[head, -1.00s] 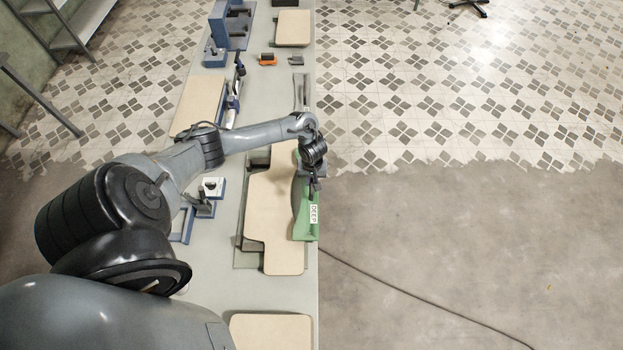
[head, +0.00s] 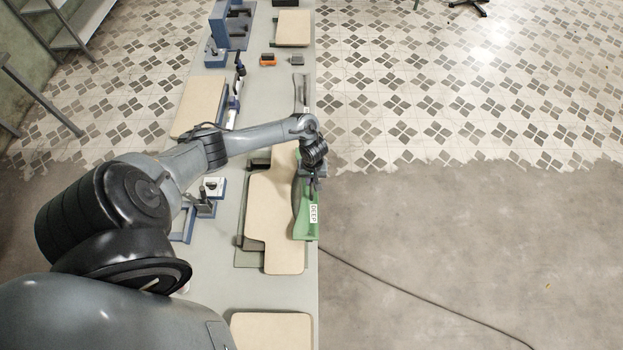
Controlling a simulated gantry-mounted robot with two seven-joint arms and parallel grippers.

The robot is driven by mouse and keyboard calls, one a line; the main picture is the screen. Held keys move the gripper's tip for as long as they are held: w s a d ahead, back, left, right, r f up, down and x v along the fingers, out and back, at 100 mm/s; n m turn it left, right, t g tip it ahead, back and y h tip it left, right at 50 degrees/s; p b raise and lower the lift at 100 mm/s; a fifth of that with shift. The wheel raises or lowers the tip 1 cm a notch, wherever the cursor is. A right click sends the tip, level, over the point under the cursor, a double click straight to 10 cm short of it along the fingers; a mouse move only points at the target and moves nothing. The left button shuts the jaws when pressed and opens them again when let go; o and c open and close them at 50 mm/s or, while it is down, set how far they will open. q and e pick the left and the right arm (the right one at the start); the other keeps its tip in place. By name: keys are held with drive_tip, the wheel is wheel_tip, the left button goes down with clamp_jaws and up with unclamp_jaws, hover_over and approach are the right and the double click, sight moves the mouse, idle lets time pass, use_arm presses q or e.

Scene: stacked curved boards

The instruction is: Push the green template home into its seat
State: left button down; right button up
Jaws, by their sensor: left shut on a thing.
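The green template (head: 302,226), with a white label reading DEEP, lies along the right edge of the tan board (head: 268,215) on the bench. My left gripper (head: 313,183) comes down over the upper part of the template and is shut on it. My right gripper is not in view.
The grey bench (head: 215,290) is narrow, and its right edge runs close beside the template. A blue fixture (head: 205,202) stands left of the board. Another board (head: 270,330) lies nearer. A cable (head: 430,294) crosses the floor.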

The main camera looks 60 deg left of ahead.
use_arm(q)
drive_tip(key=shift+f, duration=0.45)
drive_tip(key=shift+f+b, duration=0.45)
drive_tip(key=shift+f, duration=0.6)
drive_tip(key=c, duration=1.1)
unclamp_jaws()
drive_tip(key=shift+o, duration=0.2)
wheel_tip(320, 180, up, 11)
drive_tip(key=shift+w+f+p, duration=0.1)
drive_tip(key=shift+w+p, duration=0.05)
drive_tip(key=shift+p, duration=0.9)
